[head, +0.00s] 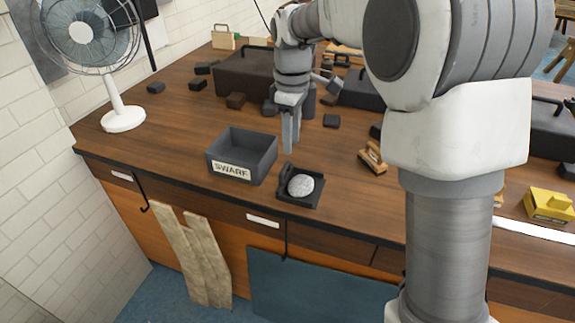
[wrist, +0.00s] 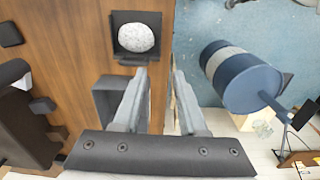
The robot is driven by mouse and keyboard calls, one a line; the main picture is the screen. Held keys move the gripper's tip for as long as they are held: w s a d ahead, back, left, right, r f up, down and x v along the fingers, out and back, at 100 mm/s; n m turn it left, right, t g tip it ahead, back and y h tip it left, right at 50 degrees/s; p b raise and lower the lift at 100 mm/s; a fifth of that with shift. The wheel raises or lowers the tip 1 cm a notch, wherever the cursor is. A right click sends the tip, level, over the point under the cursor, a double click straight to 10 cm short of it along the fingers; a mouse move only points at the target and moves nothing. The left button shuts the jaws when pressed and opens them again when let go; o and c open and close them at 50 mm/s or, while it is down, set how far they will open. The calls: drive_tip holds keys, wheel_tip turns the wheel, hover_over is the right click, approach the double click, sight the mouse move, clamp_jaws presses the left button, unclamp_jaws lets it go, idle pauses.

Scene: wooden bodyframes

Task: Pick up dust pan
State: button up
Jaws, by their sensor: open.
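The dust pan (head: 287,197) is a small black square pan near the front edge of the wooden workbench, with a round pale grey lump (head: 300,186) lying in it. In the wrist view the pan (wrist: 120,18) is at the top, with the same lump (wrist: 137,38) inside. My gripper (head: 290,150) is above the bench, just behind the pan in the head view, pointing down. In the wrist view its two fingers (wrist: 161,75) are apart with nothing between them. They are not touching the pan.
A dark open box labelled SWARF (head: 242,157) stands left of the pan. A fan (head: 124,119) is at the far left. Dark blocks and cases (head: 245,72) fill the back. A wooden brush (head: 372,157) lies to the right.

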sight(288, 197)
drive_tip(key=f, duration=0.6)
drive_tip(key=f+b, duration=0.1)
drive_tip(key=f, duration=1.1)
drive_tip(key=shift+w+a+f, duration=0.15)
drive_tip(key=shift+w+a, duration=0.1)
drive_tip(key=shift+a, duration=0.15)
drive_tip(key=shift+c, duration=0.3)
clamp_jaws()
idle(0.4)
